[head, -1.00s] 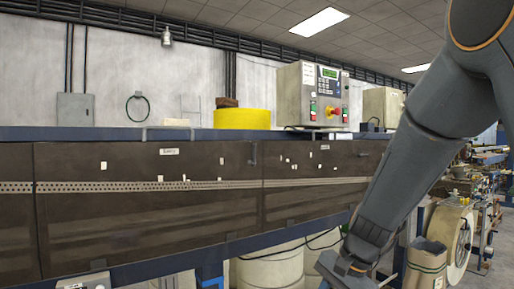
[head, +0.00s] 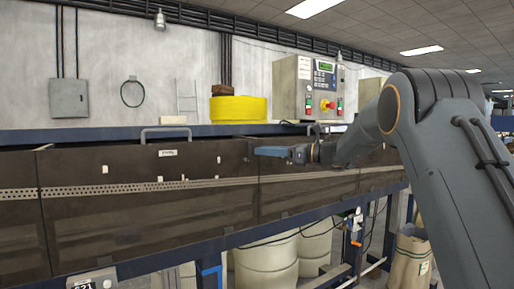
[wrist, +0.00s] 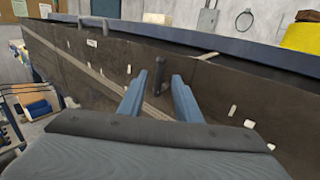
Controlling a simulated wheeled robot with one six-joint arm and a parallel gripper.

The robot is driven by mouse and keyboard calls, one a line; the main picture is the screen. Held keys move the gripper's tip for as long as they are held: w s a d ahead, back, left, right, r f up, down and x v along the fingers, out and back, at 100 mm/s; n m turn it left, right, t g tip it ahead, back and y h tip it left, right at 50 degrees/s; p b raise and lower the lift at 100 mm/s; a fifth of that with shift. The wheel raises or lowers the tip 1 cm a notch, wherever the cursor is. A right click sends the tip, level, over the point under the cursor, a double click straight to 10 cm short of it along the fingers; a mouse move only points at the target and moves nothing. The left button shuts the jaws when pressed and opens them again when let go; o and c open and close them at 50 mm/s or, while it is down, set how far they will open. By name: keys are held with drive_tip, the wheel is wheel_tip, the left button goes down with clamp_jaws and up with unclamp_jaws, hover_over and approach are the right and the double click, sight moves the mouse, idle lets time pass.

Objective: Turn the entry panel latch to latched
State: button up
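The dark brown panel (head: 140,165) runs along the machine front in the head view. A dark latch handle (wrist: 159,72) stands roughly upright near the panel's top edge in the wrist view. In the head view the latch (head: 249,149) shows only as a small dark piece at the fingertips, partly hidden. My gripper (wrist: 157,92) is open, its two blue fingers spread to either side of the handle's line, with a gap on both sides. In the head view my gripper (head: 256,151) points left, at the panel's upper right. I cannot tell whether the fingertips reach around the handle.
A control box (head: 307,88) with red and green buttons and a yellow roll (head: 238,109) stand on the blue ledge behind. A metal handle (head: 180,131) rises from the panel's top. White barrels (head: 268,265) stand below.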

drive_tip(key=shift+p+x, duration=0.6)
drive_tip(key=shift+x, duration=1.25)
clamp_jaws()
